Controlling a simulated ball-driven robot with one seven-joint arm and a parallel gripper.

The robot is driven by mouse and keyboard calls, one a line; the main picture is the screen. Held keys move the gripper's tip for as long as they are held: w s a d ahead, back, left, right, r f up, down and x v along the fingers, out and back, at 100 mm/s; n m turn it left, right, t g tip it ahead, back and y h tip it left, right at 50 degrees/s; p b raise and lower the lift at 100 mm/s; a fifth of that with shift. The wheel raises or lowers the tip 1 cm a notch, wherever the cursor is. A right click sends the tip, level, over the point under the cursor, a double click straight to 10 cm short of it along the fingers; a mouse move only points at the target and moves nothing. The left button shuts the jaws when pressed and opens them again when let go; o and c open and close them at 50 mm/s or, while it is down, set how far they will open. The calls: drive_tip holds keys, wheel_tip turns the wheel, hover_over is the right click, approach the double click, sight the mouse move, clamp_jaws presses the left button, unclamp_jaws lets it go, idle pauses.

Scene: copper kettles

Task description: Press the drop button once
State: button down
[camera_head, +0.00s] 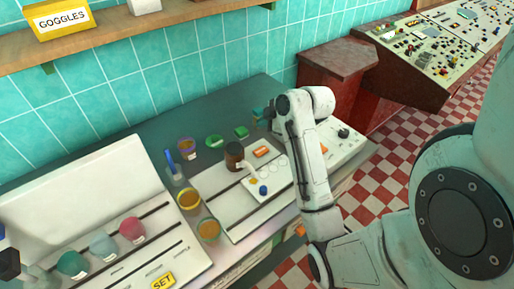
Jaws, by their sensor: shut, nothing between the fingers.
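No label reading "drop" is legible, so I cannot tell which control is the drop button. A white panel (262,205) on the bench carries a round blue knob or button (263,190), a small yellow piece (253,181) and an orange piece (262,152). A dark brown bottle (235,155) stands at the panel's back left. My arm rises in front of the panel's right side and bends at the top. My gripper does not show; the arm's upper end seems to hide it. I see no contact with any control.
Two amber-filled jars (208,231) (189,199) stand left of the panel. A white station with coloured flasks (132,229) and a yellow SET sign (163,281) is further left. A shelf (150,34) runs above. A control console (430,47) stands at the back right.

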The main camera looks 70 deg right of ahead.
drive_tip(key=shift+f, duration=0.15)
drive_tip(key=b, duration=0.6)
hover_over(263, 152)
wheel_tip(263, 152, down, 6)
drive_tip(key=shift+f, duration=0.15)
drive_tip(key=shift+f+b, duration=0.8)
drive_tip(key=shift+f, duration=0.35)
idle(0.8)
drive_tip(key=shift+f, duration=0.4)
drive_tip(key=shift+f+b, duration=0.35)
drive_tip(key=shift+f, duration=0.1)
idle(0.6)
idle(0.4)
drive_tip(key=shift+r+p, duration=0.9)
